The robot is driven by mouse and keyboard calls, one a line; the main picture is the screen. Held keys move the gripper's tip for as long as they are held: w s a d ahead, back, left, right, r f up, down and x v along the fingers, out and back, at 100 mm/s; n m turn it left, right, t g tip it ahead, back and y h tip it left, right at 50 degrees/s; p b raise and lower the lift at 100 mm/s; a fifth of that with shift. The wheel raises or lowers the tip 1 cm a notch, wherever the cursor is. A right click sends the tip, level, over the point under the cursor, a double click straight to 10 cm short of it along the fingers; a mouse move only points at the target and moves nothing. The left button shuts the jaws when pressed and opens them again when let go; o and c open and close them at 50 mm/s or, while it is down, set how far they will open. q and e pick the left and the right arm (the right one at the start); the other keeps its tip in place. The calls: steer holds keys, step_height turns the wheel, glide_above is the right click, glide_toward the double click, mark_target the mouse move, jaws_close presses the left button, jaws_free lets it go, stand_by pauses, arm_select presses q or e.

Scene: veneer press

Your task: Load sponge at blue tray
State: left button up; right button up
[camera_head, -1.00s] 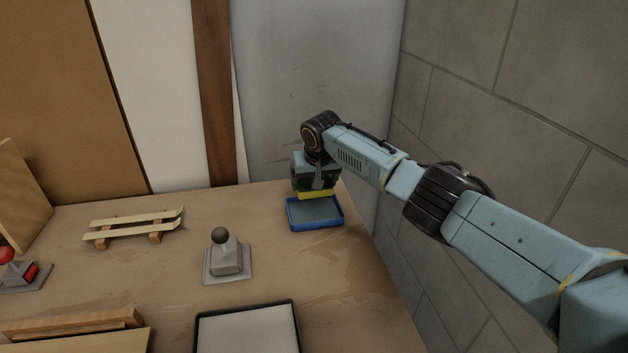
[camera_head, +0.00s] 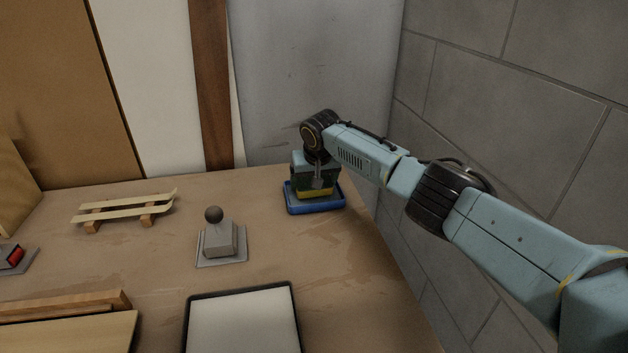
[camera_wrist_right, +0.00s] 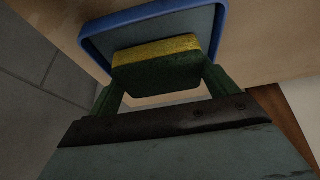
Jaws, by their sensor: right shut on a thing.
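The blue tray (camera_head: 330,206) stands at the back right of the table, with a grey-blue inside. My right gripper (camera_head: 315,186) is over it, pointing down. It is shut on the sponge (camera_head: 314,194), which is yellow below and dark green above. In the right wrist view the sponge (camera_wrist_right: 158,64) is between the two fingers and lies over the blue-rimmed tray (camera_wrist_right: 86,40). The sponge looks at or just above the tray's floor; I cannot tell if they touch. My left gripper is not in view.
A grey block with a dark ball knob (camera_head: 221,240) stands left of the tray. A black-rimmed white tray (camera_head: 242,320) is at the front. A slatted wooden rack (camera_head: 124,207), wooden boards (camera_head: 70,318) and a red-and-grey device (camera_head: 14,258) are left. A block wall (camera_head: 500,100) is right.

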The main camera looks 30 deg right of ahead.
steer(key=shift+f, duration=0.6)
stand_by(1.2)
steer(key=shift+r, duration=0.1)
step_height(320, 180, up, 7)
steer(key=p, duration=0.7)
steer(key=shift+p, duration=0.35)
steer(key=shift+a, duration=0.1)
stand_by(0.5)
steer(key=shift+s+a, duration=0.2)
steer(key=shift+a, duration=0.05)
steer(key=s+a+n+b, duration=0.1)
steer(key=s+a, duration=0.2)
steer(key=s, duration=0.5)
steer(key=s+a+r+n+b, duration=0.1)
steer(key=s+a, duration=0.3)
steer(key=s, duration=0.4)
steer(key=s+a+r+y+b, duration=0.1)
steer(key=s+a, duration=0.3)
steer(key=s, duration=0.4)
steer(key=shift+a+r+n+b, duration=0.25)
steer(key=shift+n+b, duration=0.15)
steer(key=shift+b, duration=0.05)
